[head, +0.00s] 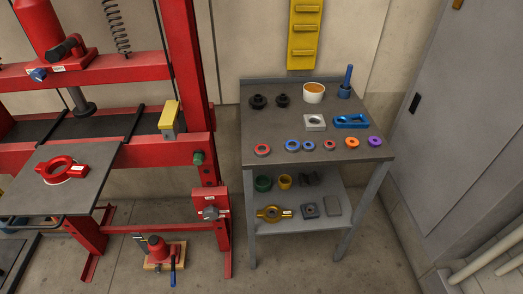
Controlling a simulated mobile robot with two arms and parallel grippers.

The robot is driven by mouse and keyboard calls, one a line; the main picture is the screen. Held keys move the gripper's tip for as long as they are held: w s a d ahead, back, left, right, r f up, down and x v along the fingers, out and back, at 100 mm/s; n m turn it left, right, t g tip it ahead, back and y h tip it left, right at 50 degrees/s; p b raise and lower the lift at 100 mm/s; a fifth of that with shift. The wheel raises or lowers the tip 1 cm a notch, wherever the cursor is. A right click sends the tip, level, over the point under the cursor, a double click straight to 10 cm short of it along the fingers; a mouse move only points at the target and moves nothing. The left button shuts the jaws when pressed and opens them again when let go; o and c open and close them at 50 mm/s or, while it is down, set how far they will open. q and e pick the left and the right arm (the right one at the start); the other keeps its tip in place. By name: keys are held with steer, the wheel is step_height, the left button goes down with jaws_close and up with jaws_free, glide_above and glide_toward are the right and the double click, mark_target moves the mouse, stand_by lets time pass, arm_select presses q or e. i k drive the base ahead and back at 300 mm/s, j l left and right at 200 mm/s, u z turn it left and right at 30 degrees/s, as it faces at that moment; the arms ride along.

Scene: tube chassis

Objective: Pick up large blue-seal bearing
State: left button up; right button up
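A row of small ring-shaped parts lies along the front of the grey table top (318,172). Two of them are blue: a larger blue-ringed bearing (292,145) and a slightly smaller one (309,146) close to its right. The larger one looks like the large blue-seal bearing. It lies flat and uncovered. A large red-ringed bearing (263,150) is to its left and a small red-ringed one (329,144) is further right. Neither of my grippers is in view.
Orange (352,142) and purple (375,141) rings end the row. Behind it are a grey square block (315,122), a blue fixture (351,121), a white tub (313,93) and black parts (258,101). A red press (190,80) stands left; a cabinet (450,110) stands right.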

mark_target(291, 149)
steer(key=u, duration=1.35)
steer(key=z, duration=1.75)
steer(key=i+l+u, duration=0.25)
steer(key=l, duration=0.35)
steer(key=i+l+u, duration=0.15)
steer(key=i+l, duration=0.15)
steer(key=i+l+u, duration=0.15)
steer(key=l, duration=0.25)
steer(key=i+l+u, duration=0.1)
steer(key=l, duration=0.25)
